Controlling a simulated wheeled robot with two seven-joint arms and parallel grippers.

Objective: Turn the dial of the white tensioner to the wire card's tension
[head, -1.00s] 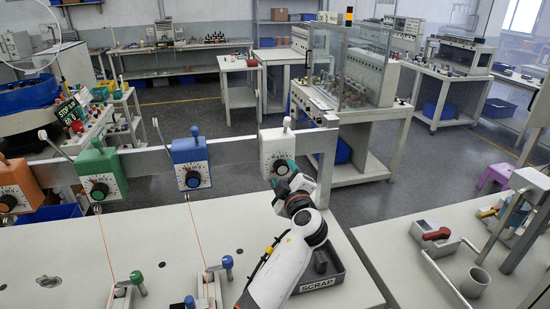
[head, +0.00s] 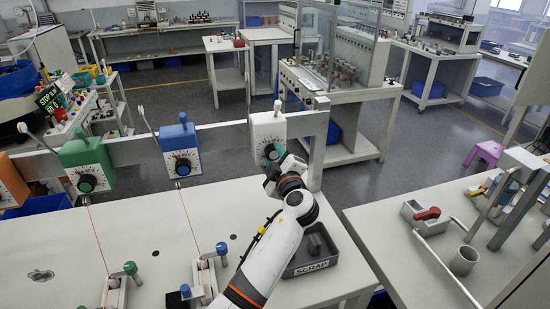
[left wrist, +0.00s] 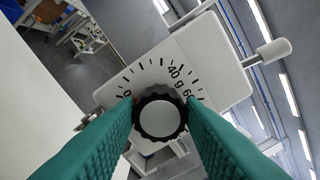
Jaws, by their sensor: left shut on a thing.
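The white tensioner (head: 267,127) hangs on the grey rail, at the right end of the row. My left gripper (head: 272,154) is at its front, partly hiding the dial. In the left wrist view the black knurled dial (left wrist: 160,117) sits between my two teal fingers, which are shut on its sides. The white face (left wrist: 195,60) carries a scale of ticks with a 0, "40 g" and 60 readable. I cannot see a readable wire card. My right gripper is not in view.
Blue (head: 181,150), green (head: 86,166) and orange (head: 8,182) tensioners hang along the rail (head: 225,136) to the left. A grey SCRAP tray (head: 325,266) stands on the table beside my left arm.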

